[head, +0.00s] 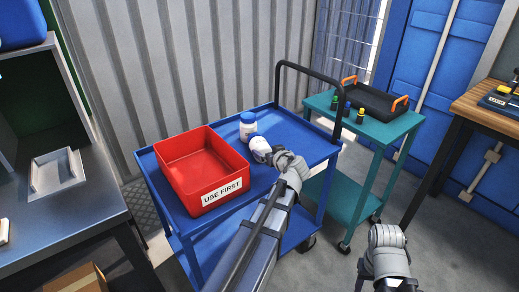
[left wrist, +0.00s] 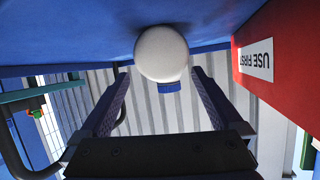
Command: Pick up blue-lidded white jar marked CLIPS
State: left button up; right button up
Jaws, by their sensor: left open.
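The white jar with a blue lid (head: 248,127) stands upright on the blue cart, behind the red bin's right corner; I cannot read its label. A white rounded thing (head: 259,147) is in front of it, by the tip of my left gripper (head: 267,153). In the left wrist view the picture is upside down: the white rounded thing (left wrist: 161,52) lies between the open fingers, with a blue lid (left wrist: 170,86) showing behind it. My left gripper is open. My right arm's end (head: 388,250) is low at the right; its fingers cannot be made out.
The red bin (head: 168,180) marked USE FIRST stands left of my left gripper on the cart (head: 315,150). The cart's black handle (head: 310,72) rises at the right. A teal cart (head: 390,130) with a black tray (head: 376,101) and small bottles stands beyond.

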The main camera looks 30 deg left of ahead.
aim_at(261, 142)
pick_arm(q)
jog(key=shift+x, duration=0.95)
jog(key=shift+w+a+f+b, duration=0.2)
jog(key=shift+a+f+b, duration=0.15)
jog(key=shift+b, duration=0.25)
jog(key=b+x, duration=0.1)
jog(key=x, duration=0.3)
jog(key=shift+s+f+b, duration=0.1)
jog(key=shift+f+b, duration=0.1)
jog(key=shift+b, duration=0.2)
jog(key=shift+c, duration=0.4)
jog(key=c, duration=1.3)
jog(key=shift+o, duration=0.2)
jog(key=shift+r, duration=0.15)
notch_tip(261, 142, up, 10)
jog(key=p, duration=1)
